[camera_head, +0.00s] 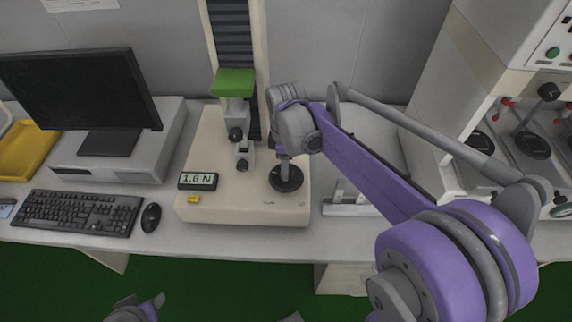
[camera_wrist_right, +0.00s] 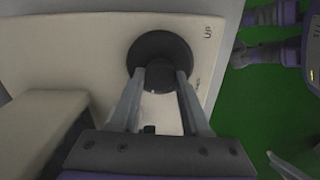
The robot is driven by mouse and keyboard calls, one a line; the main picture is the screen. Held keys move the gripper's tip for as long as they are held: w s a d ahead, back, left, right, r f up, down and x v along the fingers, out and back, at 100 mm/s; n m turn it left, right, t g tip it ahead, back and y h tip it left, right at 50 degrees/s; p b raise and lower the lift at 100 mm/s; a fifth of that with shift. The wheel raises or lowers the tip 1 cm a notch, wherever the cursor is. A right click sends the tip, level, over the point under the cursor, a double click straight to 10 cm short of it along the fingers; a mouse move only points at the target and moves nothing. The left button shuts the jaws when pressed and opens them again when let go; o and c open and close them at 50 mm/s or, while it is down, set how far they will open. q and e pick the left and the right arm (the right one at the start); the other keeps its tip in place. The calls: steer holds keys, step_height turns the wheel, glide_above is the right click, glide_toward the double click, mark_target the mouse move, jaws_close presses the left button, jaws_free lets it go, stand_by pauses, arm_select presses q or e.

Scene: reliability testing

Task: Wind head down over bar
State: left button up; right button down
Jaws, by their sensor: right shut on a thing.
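The test stand has a cream base (camera_head: 235,212) and a tall column. The green-topped head (camera_head: 234,82) sits partway up the column, with a grey fixture below it. A lower grey fixture (camera_head: 243,158) stands under it; I cannot tell the bar apart or whether they touch. A round black handwheel (camera_head: 287,184) is on the base's right side. My right gripper (camera_head: 285,163) points down and is shut on its hub, which shows between the fingers in the right wrist view (camera_wrist_right: 160,75). My left gripper (camera_head: 138,310) is at the bottom edge, mostly cut off.
The display (camera_head: 198,181) reads 1.6 N, with a yellow button (camera_head: 194,199) below. A monitor (camera_head: 82,90), keyboard (camera_head: 78,212) and mouse (camera_head: 151,217) are left. A grey bracket (camera_head: 345,206) and a machine with black knobs (camera_head: 532,145) stand right.

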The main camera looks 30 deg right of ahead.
steer(key=shift+n, duration=1.6)
steer(key=shift+c, duration=1.9)
jaws_free()
step_height(320, 180, up, 11)
steer(key=shift+p, duration=0.4)
steer(key=shift+f, duration=0.1)
steer(key=s+a+f+m+t, duration=0.2)
steer(key=s+a+f+m, duration=0.1)
steer(key=s+f+m, duration=0.3)
steer(key=s+a+f+m+t, duration=0.3)
steer(key=s+f+m, duration=0.3)
steer(key=s+m, duration=0.2)
steer(key=shift+s+a+f, duration=0.35)
steer(key=shift+s+a, duration=0.1)
steer(key=shift+s, duration=0.05)
